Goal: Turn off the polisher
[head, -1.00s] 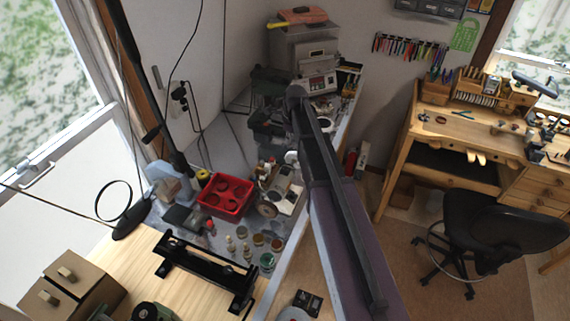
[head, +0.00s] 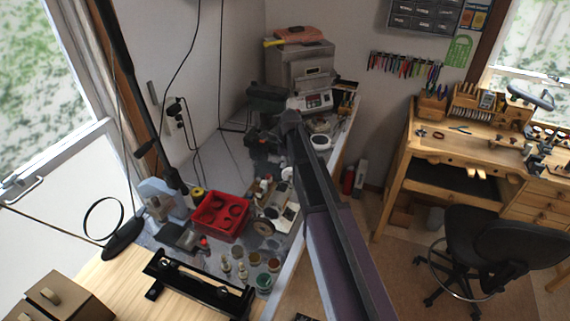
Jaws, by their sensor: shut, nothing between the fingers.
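Dark machines (head: 268,97) stand farther back, also unclear in kind. My arm reaches up the middle of the head view to a joint above the bench. I cannot make out my gripper; it seems hidden beyond the arm.
A black frame (head: 198,287) lies in front. A dark lamp post (head: 140,95) rises at left. A wooden workbench (head: 405,176) and black chair (head: 480,225) stand right, with open floor between.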

